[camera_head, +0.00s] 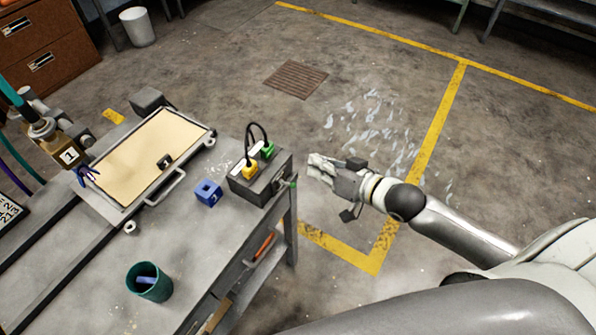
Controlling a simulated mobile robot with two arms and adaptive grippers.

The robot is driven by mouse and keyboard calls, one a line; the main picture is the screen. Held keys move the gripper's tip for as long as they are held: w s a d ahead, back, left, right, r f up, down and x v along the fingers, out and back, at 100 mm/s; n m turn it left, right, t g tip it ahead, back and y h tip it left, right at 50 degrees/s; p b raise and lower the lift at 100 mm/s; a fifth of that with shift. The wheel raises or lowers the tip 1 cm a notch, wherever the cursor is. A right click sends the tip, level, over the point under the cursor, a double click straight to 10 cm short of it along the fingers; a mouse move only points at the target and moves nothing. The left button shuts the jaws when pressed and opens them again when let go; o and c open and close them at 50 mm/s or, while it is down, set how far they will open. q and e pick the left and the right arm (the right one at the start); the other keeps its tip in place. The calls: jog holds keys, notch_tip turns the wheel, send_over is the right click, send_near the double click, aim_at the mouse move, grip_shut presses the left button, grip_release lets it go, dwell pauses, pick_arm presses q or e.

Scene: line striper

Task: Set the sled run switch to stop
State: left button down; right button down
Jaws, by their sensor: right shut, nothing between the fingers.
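A dark control box (243,188) stands at the right end of the grey workbench. A flat sled (208,141) with a tan panel (140,155) lies on rails at the bench's left. My left gripper is not in view.
A blue block (208,193) and a teal cup (149,283) stand on the bench (90,290). The floor right of the bench is open, with yellow lines and a drain grate (295,79).

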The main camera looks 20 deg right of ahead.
jog(key=p, duration=0.1)
send_over(287, 184)
jog(key=w+d, duration=0.2)
jog(key=d, duration=0.1)
notch_tip(287, 184, down, 3)
jog(key=shift+s+f+p, duration=0.6)
jog(key=shift+s+f, duration=0.2)
jog(key=shift+f, duration=0.1)
jog(key=shift+s+f, duration=0.3)
jog(key=shift+s, duration=0.2)
jog(key=shift+a+f, duration=0.1)
